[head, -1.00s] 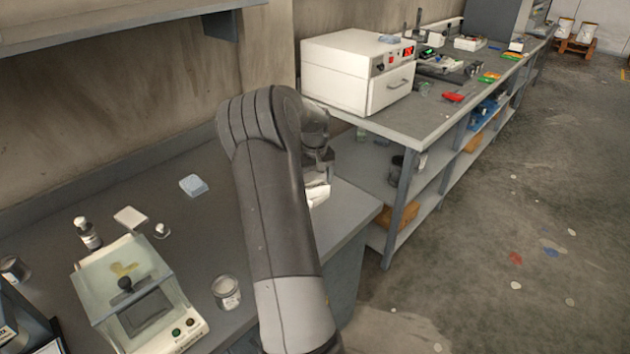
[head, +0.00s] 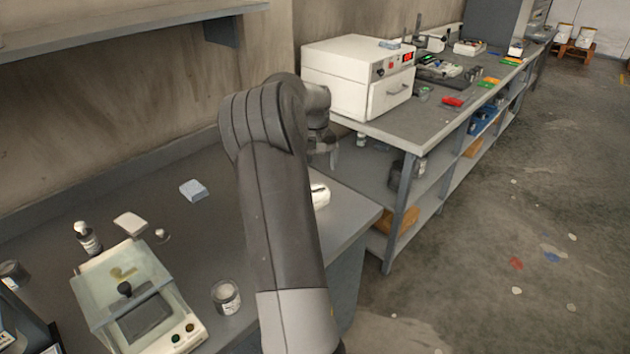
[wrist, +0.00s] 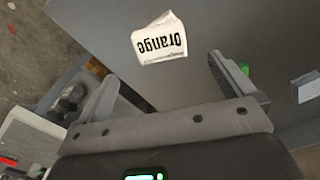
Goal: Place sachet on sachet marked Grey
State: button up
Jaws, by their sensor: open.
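In the head view the white sachet (head: 320,195) is near the bench's right edge, partly hidden by my arm. No label reading Grey is legible. My gripper (wrist: 160,75) is open and empty, its fingers apart and clear of the sachet. In the head view my gripper (head: 325,150) is above the sachet.
A blue-white pad (head: 194,190), a balance (head: 140,300), a jar (head: 226,297) and a bottle (head: 87,238) stand on the near bench. A white oven (head: 345,80) is on the far bench. The bench around the sachet is mostly clear.

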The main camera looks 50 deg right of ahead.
jog(key=shift+r, duration=2.4)
jog(key=s+a+r+n+t, duration=0.15)
jog(key=a+r, duration=0.35)
jog(key=a, duration=0.8)
jog(key=s+a+r+t, duration=0.15)
jog(key=a+r, duration=0.35)
jog(key=a, duration=0.8)
jog(key=s+a+f+n+t, duration=0.2)
jog(key=s+a+n, duration=0.1)
jog(key=s+a, duration=1.4)
jog(key=shift+a+f+t, duration=0.3)
jog(key=shift+a+f, duration=0.05)
jog(key=shift+a, duration=1.15)
